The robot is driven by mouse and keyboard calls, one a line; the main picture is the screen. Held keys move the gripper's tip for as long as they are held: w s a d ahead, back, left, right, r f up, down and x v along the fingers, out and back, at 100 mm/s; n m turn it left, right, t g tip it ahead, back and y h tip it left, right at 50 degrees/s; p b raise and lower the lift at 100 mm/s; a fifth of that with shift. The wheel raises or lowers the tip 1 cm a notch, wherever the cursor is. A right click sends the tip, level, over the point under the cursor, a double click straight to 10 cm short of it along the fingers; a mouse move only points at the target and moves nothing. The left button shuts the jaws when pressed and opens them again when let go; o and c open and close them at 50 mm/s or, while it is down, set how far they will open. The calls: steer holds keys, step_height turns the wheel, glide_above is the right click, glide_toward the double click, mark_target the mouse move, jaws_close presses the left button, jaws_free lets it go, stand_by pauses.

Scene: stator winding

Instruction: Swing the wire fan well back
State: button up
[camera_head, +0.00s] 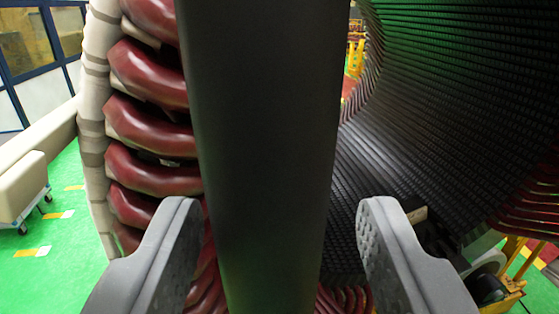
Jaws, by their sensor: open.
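My gripper (281,207) is open, its two grey fingers low in the view with a wide gap between them. A smooth dark upright slab (262,120) fills the middle of the view, between the fingers, and runs out of the top and bottom. I cannot tell whether this slab is part of the wire fan. Thick dark red coil loops (148,125) stack up to the left of the slab, and more red loops show below it. The slab hides what lies behind it.
The dark ribbed inner wall of the stator (450,110) curves across the right. A pale segmented rim (92,130) edges the coils at left. A wheeled cream box (22,190) stands on the green floor (70,240). Yellow equipment (512,275) shows at lower right.

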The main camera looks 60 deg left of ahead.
steer(key=shift+w+a, duration=0.3)
steer(key=shift+a, duration=0.25)
steer(key=shift+s, duration=0.1)
jaws_close()
steer(key=shift+a, duration=0.15)
steer(key=shift+d, duration=0.25)
